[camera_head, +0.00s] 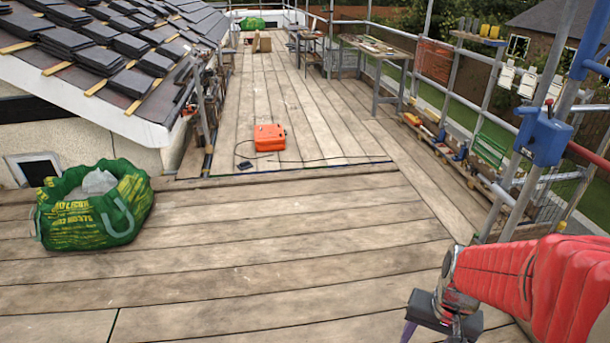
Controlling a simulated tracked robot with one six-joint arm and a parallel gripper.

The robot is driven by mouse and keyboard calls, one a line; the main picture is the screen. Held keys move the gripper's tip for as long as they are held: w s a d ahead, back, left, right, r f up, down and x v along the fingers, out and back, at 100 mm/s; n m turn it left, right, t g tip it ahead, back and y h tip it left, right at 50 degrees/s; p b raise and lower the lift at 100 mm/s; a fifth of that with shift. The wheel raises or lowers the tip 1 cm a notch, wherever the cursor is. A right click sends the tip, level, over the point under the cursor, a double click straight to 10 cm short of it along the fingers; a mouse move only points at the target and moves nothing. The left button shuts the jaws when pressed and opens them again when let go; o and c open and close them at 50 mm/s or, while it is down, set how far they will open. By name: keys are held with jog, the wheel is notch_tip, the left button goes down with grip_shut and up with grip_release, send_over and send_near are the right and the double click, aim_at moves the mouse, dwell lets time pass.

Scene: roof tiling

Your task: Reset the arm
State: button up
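My arm, in a red ribbed sleeve, reaches in from the lower right of the head view. At its end is a dark grey gripper body (440,310) beside a bare metal joint. Its lower part runs toward the bottom edge, and a small purple piece shows below it. I cannot see both fingertips, so whether it is open or shut does not show. No held object is visible. The gripper is over the wooden deck (270,255), near the right-hand scaffold rail.
A green bag (95,215) stands at left, an orange case (269,138) with a cable mid-deck. Stacked dark tiles (95,60) lie on the roof at upper left. Workbenches (378,50) stand along the right side. A scaffold pole with a blue box (543,137) is close right.

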jog(key=s+a+r+n+t, duration=0.2)
jog(key=a+r, duration=0.2)
jog(key=r, duration=0.5)
jog(key=s+a+r+n+t, duration=0.2)
jog(key=a+r, duration=0.3)
jog(key=r, duration=0.3)
jog(key=shift+a+r+n+t, duration=0.15)
jog(key=shift+r+n+t, duration=0.25)
jog(key=shift+t, duration=0.1)
jog(key=shift+c, duration=0.7)
